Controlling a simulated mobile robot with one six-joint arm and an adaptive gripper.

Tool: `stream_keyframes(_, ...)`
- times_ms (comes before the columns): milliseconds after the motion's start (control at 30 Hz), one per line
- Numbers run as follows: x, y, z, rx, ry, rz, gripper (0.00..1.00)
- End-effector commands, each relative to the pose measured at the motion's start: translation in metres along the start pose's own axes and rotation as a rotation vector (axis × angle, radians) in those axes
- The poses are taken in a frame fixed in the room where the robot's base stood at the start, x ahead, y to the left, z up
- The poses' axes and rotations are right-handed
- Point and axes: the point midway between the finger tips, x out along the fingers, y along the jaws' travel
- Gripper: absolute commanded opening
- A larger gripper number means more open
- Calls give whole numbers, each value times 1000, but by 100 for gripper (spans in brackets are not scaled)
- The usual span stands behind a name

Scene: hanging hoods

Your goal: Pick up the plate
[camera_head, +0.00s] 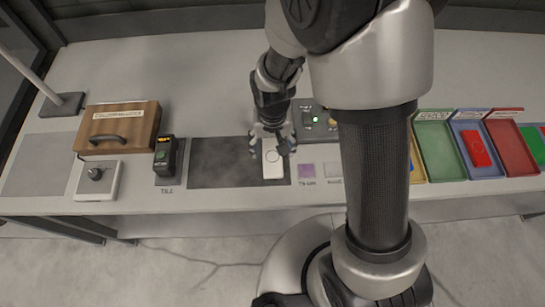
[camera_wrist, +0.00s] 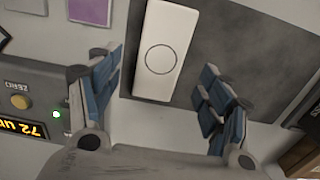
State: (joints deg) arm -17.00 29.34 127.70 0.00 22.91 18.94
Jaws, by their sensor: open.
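The plate, a white rectangular slab (camera_head: 273,165) with a thin circle marked on it, lies at the right end of a dark grey mat (camera_head: 222,163). In the wrist view the plate (camera_wrist: 160,50) stands at the top centre, between and beyond the fingertips. My gripper (camera_head: 271,140) is above the plate's far end in the head view. In the wrist view my gripper (camera_wrist: 160,75) is open, with blue-padded fingers spread to either side of the plate. Nothing is held. Whether the fingers touch it cannot be told.
A gauge with a lit display (camera_wrist: 20,128) stands left of the fingers in the wrist view. A purple square (camera_head: 306,171) lies right of the mat. A dark handheld device (camera_head: 165,156), a wooden box (camera_head: 118,122) and coloured trays (camera_head: 440,150) line the bench.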

Motion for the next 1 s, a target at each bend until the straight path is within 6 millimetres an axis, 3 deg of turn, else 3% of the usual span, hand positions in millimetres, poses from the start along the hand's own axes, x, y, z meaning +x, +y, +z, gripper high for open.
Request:
stream_keyframes(33,12,0,3,-1,-4,1,72)
stream_keyframes(200,36,0,4,0,-3,1,72)
stream_keyframes(467,37,0,4,0,0,0,71)
stream_keyframes(1000,36,0,4,0,-1,0,35)
